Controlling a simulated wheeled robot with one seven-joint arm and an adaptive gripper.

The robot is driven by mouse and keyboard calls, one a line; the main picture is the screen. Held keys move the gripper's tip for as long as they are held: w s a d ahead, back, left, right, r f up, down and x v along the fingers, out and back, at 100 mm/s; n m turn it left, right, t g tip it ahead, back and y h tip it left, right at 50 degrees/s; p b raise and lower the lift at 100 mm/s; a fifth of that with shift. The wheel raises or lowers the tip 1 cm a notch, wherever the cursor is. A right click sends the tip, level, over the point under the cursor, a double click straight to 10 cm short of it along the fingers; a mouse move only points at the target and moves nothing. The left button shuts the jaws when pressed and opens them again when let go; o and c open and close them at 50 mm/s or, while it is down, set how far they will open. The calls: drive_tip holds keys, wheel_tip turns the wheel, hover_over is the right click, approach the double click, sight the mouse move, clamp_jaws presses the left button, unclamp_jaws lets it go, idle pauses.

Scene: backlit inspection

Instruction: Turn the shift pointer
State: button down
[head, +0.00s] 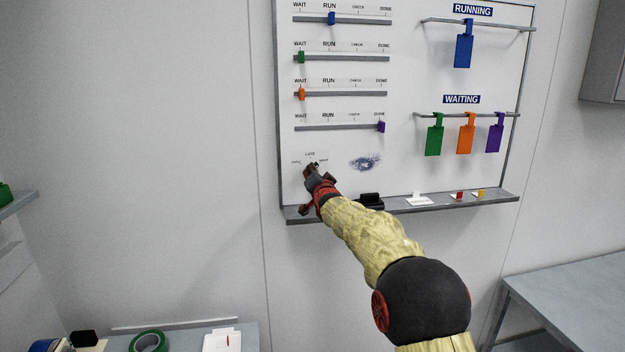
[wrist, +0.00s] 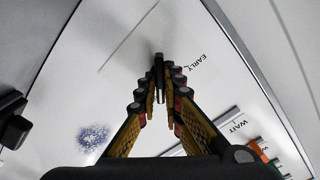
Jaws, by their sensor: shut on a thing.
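The shift pointer (wrist: 158,68) is a narrow dark piece on the whiteboard, seen nearly end-on between my fingers in the wrist view. My gripper (wrist: 159,104) has its two fingers on either side of the pointer and is shut on it. In the head view my gripper (head: 311,172) is at the board's lower left, just under the small LATE label (head: 310,154), and it hides most of the pointer. The EARLY label (wrist: 197,65) shows to the right of the pointer in the wrist view. Which label the pointer faces I cannot tell.
Slider rails with coloured markers, such as the purple one (head: 381,127), run above my gripper. A blue smudge (head: 365,162) is to its right. The board's ledge (head: 480,200) below holds a black eraser (head: 370,200) and small items. Coloured tags hang at right.

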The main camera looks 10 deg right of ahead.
drive_tip(key=shift+f+m+b, duration=0.2)
drive_tip(key=shift+m+b, duration=0.45)
drive_tip(key=shift+m, duration=1.05)
drive_tip(key=c, duration=2)
unclamp_jaws()
drive_tip(key=shift+r, duration=0.1)
drive_tip(key=shift+o, duration=0.4)
drive_tip(key=s, duration=1.2)
